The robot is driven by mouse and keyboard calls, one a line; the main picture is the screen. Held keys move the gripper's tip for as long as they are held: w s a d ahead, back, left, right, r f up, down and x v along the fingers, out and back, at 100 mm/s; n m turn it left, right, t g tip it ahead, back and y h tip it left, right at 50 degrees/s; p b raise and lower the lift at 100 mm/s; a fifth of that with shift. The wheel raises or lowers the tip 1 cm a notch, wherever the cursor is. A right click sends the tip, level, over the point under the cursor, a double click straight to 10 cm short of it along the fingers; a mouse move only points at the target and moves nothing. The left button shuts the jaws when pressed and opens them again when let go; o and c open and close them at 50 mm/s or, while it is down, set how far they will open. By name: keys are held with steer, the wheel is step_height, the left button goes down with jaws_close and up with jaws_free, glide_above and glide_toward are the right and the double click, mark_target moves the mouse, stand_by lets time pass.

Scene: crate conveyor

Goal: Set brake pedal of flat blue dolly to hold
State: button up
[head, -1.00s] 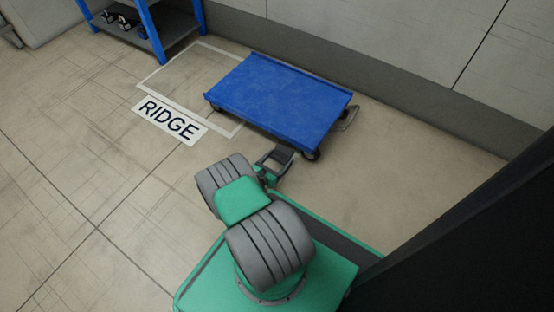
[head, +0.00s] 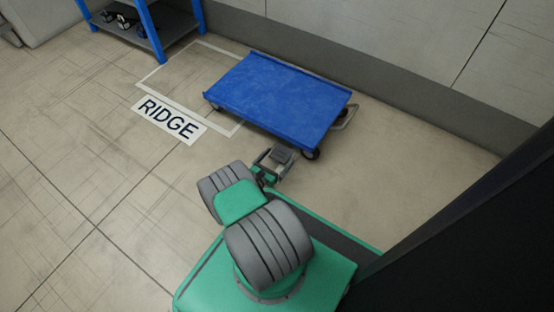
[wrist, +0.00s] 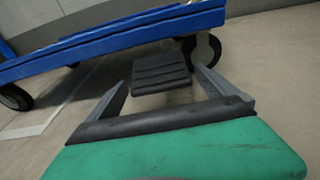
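The flat blue dolly (head: 280,97) stands on the floor, partly over the taped outline. In the wrist view its blue side edge (wrist: 110,40) crosses the top. The brake pedal (wrist: 160,72), a black ridged plate, sticks out from under the dolly beside a caster wheel (wrist: 203,50). It also shows in the head view (head: 281,154). My gripper (wrist: 160,76) is open, with one grey finger on each side of the pedal in the picture. I cannot tell whether it touches the pedal, and the pedal's linkage under the deck is hidden.
A floor sign reading RIDGE (head: 168,120) lies by the white taped outline (head: 150,74). A blue shelf rack (head: 160,30) stands at the upper left. The wall (head: 390,90) runs close behind the dolly. A grey bar (head: 345,118) sticks out at the dolly's right end. Left floor is clear.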

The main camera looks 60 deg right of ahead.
steer(key=a, duration=0.2)
steer(key=a+p, duration=0.1)
steer(key=a, duration=0.1)
steer(key=a+r, duration=0.1)
steer(key=a, duration=0.1)
steer(key=shift+a+p, duration=0.35)
steer(key=shift+a, duration=0.05)
steer(key=shift+a+r, duration=0.1)
steer(key=shift+a, duration=0.35)
